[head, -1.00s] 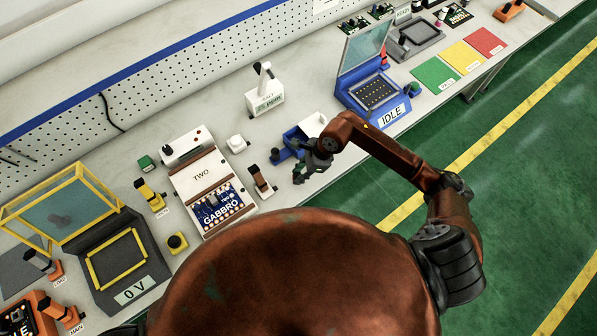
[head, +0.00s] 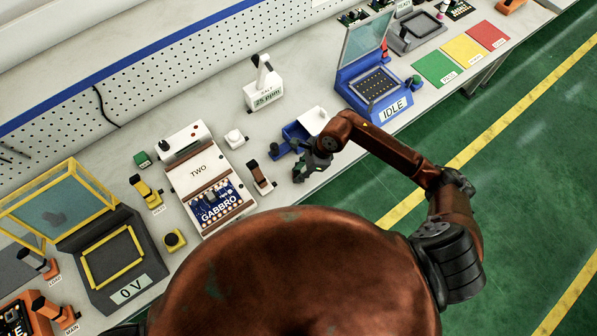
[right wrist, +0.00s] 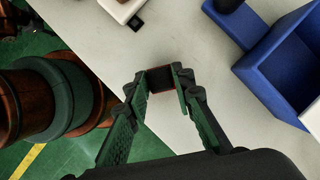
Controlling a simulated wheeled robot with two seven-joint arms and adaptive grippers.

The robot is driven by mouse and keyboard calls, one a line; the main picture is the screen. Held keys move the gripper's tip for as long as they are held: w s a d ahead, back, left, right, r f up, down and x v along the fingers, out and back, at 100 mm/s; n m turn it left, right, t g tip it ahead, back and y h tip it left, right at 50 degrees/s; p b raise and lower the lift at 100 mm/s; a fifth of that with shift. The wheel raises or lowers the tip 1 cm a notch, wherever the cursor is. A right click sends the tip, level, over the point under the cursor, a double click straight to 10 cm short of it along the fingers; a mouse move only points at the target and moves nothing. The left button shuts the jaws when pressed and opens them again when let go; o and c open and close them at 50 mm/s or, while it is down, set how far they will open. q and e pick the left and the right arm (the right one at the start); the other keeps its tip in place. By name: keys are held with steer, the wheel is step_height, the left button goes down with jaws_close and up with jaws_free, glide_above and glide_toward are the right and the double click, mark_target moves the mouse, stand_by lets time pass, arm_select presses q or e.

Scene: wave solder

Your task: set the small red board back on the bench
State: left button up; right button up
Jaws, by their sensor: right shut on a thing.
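My right gripper (head: 312,166) hangs over the front edge area of the bench (head: 222,112), beside the blue bin. In the right wrist view its two fingers (right wrist: 160,84) are closed on a small, dark red piece (right wrist: 160,78), which I take to be the small red board. The piece sits between the fingertips with the pale bench top (right wrist: 205,45) behind it. I cannot tell whether it touches the bench. In the head view the board is hidden by the gripper. My left gripper is not in view.
The blue bin (right wrist: 268,58) with a white part stands close by the gripper. A white fixture with the GABBRO board (head: 217,203) and a brown-handled switch (head: 261,180) are to the left. The blue IDLE machine (head: 376,92) is to the right. Green floor lies past the bench edge.

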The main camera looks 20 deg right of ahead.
steer(key=shift+f+b, duration=0.3)
steer(key=shift+f, duration=0.1)
steer(key=o, duration=1)
steer(key=v, duration=1.2)
